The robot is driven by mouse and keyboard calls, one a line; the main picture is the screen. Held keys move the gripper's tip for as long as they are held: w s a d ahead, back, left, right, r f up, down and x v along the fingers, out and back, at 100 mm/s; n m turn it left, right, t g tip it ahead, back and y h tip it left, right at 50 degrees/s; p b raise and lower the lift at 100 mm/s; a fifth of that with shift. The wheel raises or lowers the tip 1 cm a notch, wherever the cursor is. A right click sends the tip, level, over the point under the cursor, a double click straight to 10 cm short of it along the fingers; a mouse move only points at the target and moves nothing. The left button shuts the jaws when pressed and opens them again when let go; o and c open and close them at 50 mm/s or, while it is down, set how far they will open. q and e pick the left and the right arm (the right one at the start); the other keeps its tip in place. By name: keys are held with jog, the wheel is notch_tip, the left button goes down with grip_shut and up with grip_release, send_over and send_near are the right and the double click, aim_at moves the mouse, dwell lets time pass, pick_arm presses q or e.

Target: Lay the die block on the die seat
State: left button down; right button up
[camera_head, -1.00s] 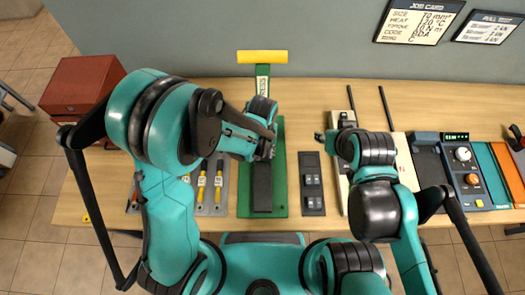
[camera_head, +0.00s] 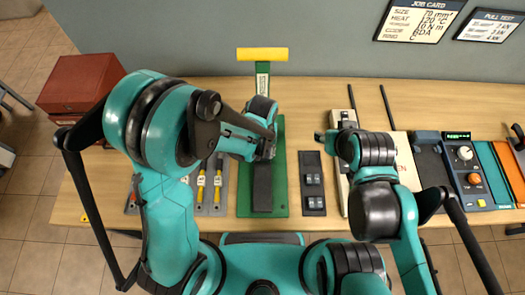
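A green press (camera_head: 281,195) with a yellow handle (camera_head: 262,55) stands in the middle of the bench. A long dark bed (camera_head: 262,190) lies along its base; I take it for the die seat, but cannot tell for sure. My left gripper (camera_head: 266,152) is over the upper part of this bed, and the arm hides its fingers and anything in them. A dark rack (camera_head: 312,160) right of the press holds small dark blocks (camera_head: 313,203), which look like die blocks. My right gripper (camera_head: 328,136) is above and right of the rack, its fingers too small to read.
A red box (camera_head: 82,82) stands at the back left. Grey holders with yellow-handled tools (camera_head: 217,180) lie left of the press. A pale long device (camera_head: 338,175) lies right of the rack. A blue unit with knobs (camera_head: 463,180) is farther right. The bench behind the rack is clear.

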pick_arm(q)
jog(key=shift+f, duration=0.15)
jog(key=c, duration=0.9)
grip_release()
